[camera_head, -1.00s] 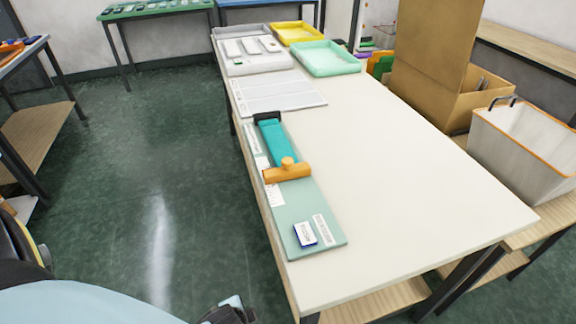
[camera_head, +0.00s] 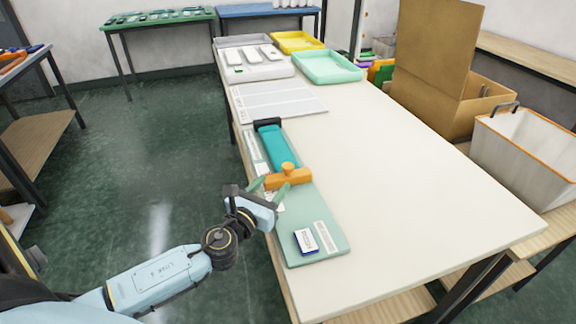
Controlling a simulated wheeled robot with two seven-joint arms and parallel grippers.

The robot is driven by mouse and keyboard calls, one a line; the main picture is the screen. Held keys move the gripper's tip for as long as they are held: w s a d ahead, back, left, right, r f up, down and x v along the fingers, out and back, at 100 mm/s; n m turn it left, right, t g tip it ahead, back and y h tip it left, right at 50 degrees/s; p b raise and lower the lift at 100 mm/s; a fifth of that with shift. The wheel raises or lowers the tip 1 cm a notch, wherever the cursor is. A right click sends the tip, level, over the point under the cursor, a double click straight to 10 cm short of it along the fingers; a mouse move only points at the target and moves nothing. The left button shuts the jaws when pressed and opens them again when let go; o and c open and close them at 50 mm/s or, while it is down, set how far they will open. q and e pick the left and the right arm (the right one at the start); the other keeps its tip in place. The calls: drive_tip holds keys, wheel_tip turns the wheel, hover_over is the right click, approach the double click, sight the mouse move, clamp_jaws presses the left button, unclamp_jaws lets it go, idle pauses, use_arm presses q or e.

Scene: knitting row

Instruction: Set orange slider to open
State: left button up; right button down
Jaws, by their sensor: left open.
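The orange slider (camera_head: 287,177) lies across the near end of a teal strip (camera_head: 278,147) on a pale green board (camera_head: 314,217). The slider has a round knob on top. A black block (camera_head: 266,123) sits at the strip's far end. A small blue and white block (camera_head: 306,240) and a white label (camera_head: 325,237) lie on the board's near part. My left gripper (camera_head: 268,191) is open at the left edge of the board, with its green fingers pointing at the slider's left end. I cannot tell whether they touch it. My right gripper does not show.
The board lies along the left edge of a white table (camera_head: 420,200); the table's right side is clear. A white sheet (camera_head: 275,101) and grey, yellow and mint trays (camera_head: 328,67) lie farther back. A cardboard box (camera_head: 440,90) and a white bin (camera_head: 525,150) stand at the right.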

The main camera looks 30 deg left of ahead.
sight(285, 169)
use_arm(q)
drive_tip(key=w, duration=0.9)
drive_tip(key=shift+w+a, duration=0.15)
drive_tip(key=shift+a, duration=0.2)
